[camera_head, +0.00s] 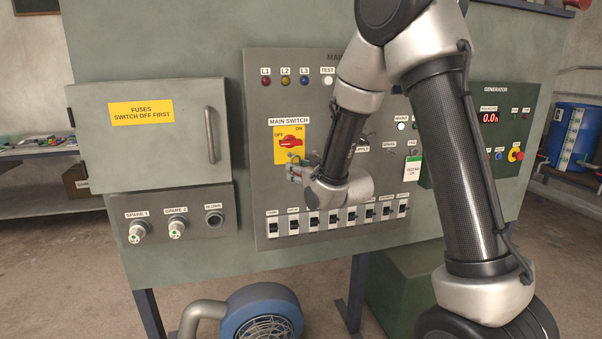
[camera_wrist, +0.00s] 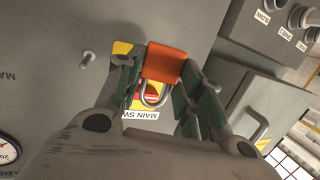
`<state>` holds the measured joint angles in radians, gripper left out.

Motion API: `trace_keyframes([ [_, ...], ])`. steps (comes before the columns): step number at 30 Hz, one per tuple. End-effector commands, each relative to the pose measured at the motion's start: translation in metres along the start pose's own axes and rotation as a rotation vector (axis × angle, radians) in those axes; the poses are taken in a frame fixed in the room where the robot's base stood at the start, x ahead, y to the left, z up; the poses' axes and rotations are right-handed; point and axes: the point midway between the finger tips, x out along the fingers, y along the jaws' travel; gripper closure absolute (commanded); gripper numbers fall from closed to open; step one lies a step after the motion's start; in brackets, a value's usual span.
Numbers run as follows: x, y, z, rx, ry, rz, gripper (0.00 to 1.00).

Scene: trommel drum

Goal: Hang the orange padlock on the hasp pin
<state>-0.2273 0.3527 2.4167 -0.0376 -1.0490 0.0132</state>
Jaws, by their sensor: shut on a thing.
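In the wrist view my gripper (camera_wrist: 164,78) is shut on the orange padlock (camera_wrist: 166,62). The padlock body is between the dark green finger pads, and its grey shackle (camera_wrist: 154,97) hangs toward the MAIN SWITCH label. A short grey pin (camera_wrist: 88,57) juts from the panel, apart from the padlock; I cannot tell for sure that it is the hasp pin. In the head view my gripper (camera_head: 294,172) is just below the yellow plate with the red main switch (camera_head: 290,142). The padlock is not clear in that view, partly hidden by my gripper and wrist.
A row of breakers (camera_head: 335,217) lies below my wrist on the grey panel (camera_head: 262,110). The fuse box (camera_head: 150,150) with its handle stands out at left, above the spare sockets (camera_head: 177,228). A white tag (camera_head: 413,168) hangs right of my wrist.

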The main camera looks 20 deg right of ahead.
Motion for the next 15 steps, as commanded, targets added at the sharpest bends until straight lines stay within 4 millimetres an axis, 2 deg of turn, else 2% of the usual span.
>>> trace_keyframes([
  [15, 0.034, 0.009, -0.002, 0.000, 0.001, 0.000, 0.90],
])
